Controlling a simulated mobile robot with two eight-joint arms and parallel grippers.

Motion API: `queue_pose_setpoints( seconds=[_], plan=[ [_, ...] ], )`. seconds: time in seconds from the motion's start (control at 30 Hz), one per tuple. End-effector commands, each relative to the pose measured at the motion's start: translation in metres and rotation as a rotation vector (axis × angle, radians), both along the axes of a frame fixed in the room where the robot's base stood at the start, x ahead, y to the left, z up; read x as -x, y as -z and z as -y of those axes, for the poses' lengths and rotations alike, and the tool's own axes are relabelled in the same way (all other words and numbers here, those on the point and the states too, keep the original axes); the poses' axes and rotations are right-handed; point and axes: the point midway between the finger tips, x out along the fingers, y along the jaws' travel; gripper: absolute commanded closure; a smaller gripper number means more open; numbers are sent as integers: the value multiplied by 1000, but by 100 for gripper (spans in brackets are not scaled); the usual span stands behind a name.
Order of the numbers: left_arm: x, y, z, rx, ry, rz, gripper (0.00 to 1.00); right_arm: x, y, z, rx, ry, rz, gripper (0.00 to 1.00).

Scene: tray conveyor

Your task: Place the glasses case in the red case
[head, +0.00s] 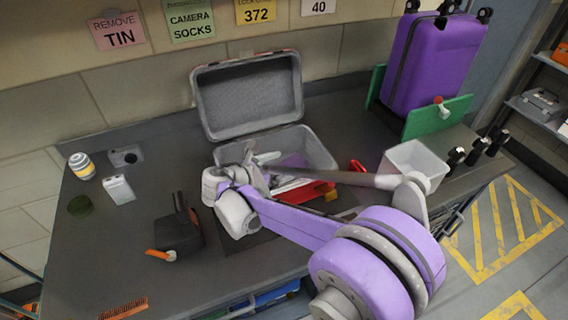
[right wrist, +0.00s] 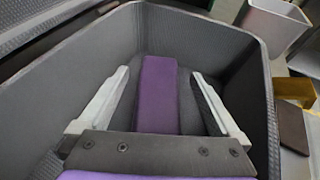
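The open case (head: 247,97) stands at the back middle of the table, lid raised, with a grey textured lining and red showing at its edges. Its grey inner wall (right wrist: 228,50) fills much of the right wrist view. A purple oblong (right wrist: 157,90), which looks like the glasses case, lies inside it; part of it shows in the head view (head: 294,161). My right gripper (right wrist: 160,73) is open inside the case, one finger on each side of the purple oblong with gaps between. In the head view my right gripper (head: 262,157) partly hides the case's front. My left gripper is not in view.
A white bin (head: 415,160) stands right of the case, with a purple suitcase (head: 432,62) behind it. Dark bottles (head: 476,150) stand at the right edge. A camera (head: 126,156), a striped jar (head: 82,166) and a dark block (head: 178,230) are at left.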

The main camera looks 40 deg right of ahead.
Motion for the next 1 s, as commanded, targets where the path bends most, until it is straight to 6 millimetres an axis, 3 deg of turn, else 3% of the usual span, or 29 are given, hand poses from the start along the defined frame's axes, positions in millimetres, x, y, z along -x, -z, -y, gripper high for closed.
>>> queue_pose_setpoints(
  seconds=[0.27, 0.43, 0.8, 1.0],
  plan=[
    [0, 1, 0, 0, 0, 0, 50, 1, 4, -1, -4, -1, -1, 1],
    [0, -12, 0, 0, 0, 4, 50, 1, -13, -2, -4, -2, 0, 1],
    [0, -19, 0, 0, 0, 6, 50, 7, -42, -78, -3, -6, -1, 1],
    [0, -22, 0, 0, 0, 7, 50, 9, -53, -104, -2, -3, -1, 1]
  ],
)
